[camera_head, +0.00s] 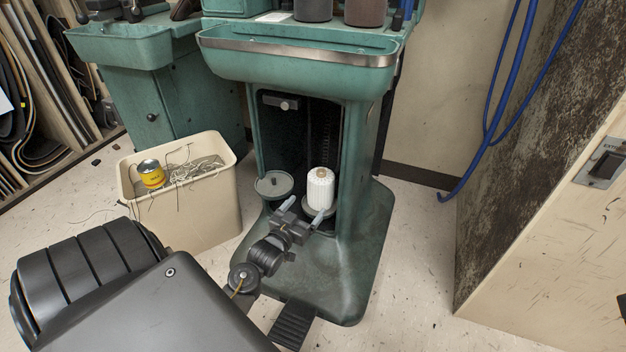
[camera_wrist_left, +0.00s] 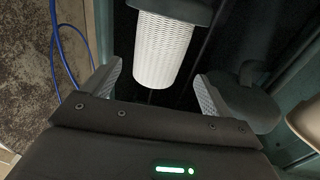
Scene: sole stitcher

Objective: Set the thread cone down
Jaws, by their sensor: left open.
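The white thread cone (camera_head: 320,188) stands upright on a round grey holder in the open hollow of the green machine's column. My left gripper (camera_head: 302,214) is just in front of and below it in the head view, with its two fingers spread and nothing between them. In the left wrist view, the cone (camera_wrist_left: 163,52) shows beyond the fingertips of my left gripper (camera_wrist_left: 158,80), with a visible gap on both sides. The cone's underside and its contact with the holder are partly hidden. My right gripper is not in view.
A second round grey holder (camera_head: 274,184) sits empty left of the cone. A cream bin (camera_head: 190,215) with thread scraps and a yellow tin (camera_head: 151,174) stands at left. The machine's foot (camera_head: 340,275) spreads forward, a pedal (camera_head: 292,323) before it. Blue hoses (camera_head: 487,130) hang at right.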

